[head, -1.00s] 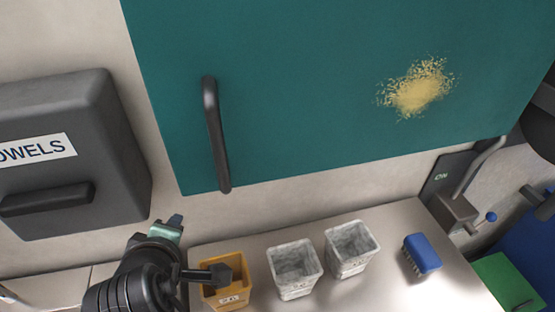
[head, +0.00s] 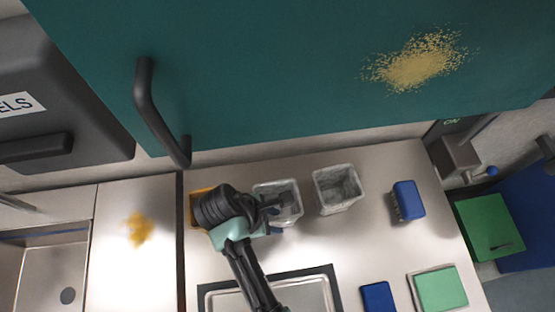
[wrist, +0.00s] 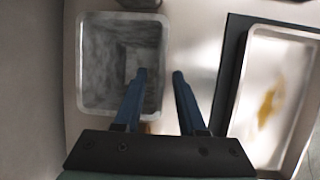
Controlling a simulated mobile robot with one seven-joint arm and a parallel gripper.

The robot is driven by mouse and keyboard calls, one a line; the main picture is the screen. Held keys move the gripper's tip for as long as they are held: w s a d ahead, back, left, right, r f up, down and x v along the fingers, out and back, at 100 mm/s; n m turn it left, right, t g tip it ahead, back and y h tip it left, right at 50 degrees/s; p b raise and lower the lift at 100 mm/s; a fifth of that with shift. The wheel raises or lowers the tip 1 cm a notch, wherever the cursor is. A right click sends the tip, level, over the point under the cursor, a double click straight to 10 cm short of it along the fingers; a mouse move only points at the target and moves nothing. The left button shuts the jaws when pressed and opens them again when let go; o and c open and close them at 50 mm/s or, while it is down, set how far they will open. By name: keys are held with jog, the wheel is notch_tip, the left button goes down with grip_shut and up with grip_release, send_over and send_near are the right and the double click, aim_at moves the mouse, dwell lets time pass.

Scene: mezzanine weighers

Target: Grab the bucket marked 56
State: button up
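Three small buckets stand in a row on the steel counter: an orange one (head: 197,208) at left, mostly behind my arm, a marbled grey-white one (head: 291,210) in the middle, and a similar grey-white one (head: 338,196) to its right. No number on them can be read now. My gripper (head: 275,215) is at the middle bucket, overlapping its left side in the head view. In the wrist view my gripper (wrist: 161,73) is open and empty, its left finger over the right rim of a grey bucket (wrist: 83,65). I cannot tell whether it touches.
A steel tray (head: 332,285) on a dark base lies in front of the buckets. A blue brush (head: 408,199), a blue block (head: 378,297) and a green pad (head: 440,289) lie at right. A teal cabinet (head: 290,70) hangs above. A sink (head: 45,270) is at left.

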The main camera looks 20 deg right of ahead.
aim_at(289, 224)
jog(key=p+x, duration=0.1)
jog(key=x, duration=0.4)
jog(key=shift+w, duration=0.1)
grip_shut()
jog(key=shift+r, duration=0.15)
dwell(1.2)
